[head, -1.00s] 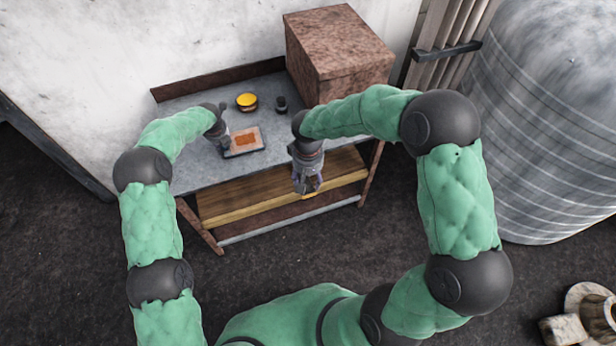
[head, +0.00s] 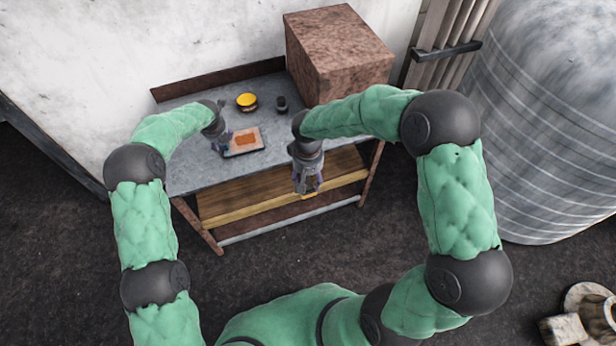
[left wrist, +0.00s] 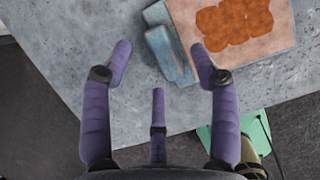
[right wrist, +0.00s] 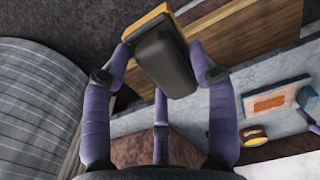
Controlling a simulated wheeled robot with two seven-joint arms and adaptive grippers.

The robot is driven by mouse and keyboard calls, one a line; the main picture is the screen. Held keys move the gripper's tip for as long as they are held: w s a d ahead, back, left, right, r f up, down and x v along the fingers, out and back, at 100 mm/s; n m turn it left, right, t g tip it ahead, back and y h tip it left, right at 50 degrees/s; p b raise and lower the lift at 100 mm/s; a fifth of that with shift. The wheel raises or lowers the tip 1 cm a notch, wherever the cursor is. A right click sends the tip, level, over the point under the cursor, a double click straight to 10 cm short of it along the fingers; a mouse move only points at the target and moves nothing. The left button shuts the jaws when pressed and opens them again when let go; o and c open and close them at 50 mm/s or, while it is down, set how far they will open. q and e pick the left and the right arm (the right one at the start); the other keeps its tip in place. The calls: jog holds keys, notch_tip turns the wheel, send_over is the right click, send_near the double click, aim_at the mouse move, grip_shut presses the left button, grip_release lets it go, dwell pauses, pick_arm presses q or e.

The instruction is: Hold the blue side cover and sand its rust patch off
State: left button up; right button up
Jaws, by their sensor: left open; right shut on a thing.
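The side cover (head: 258,148) lies flat on the grey bench, with a pale, pinkish top face and an orange-brown rust patch (head: 246,139) in its middle. My left gripper (head: 220,143) is open at the cover's left side. Its fingertips (left wrist: 160,62) point toward the blue part, which is not gripped. My right gripper (head: 306,186) is shut on a dark block with a yellow-orange face (right wrist: 165,62), held in front of the bench's front edge. The cover also shows in the right wrist view (right wrist: 278,98).
A yellow-topped round tin (head: 246,102) and a small dark cup (head: 282,104) stand behind the cover. A large rusty box (head: 340,55) fills the bench's back right. A wooden shelf (head: 240,198) lies below the bench top (head: 200,172). A big ribbed tank stands at right.

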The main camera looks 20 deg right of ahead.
pick_arm(q)
jog(key=v, duration=0.9)
jog(key=shift+s+r, duration=0.15)
jog(key=shift+r, duration=0.15)
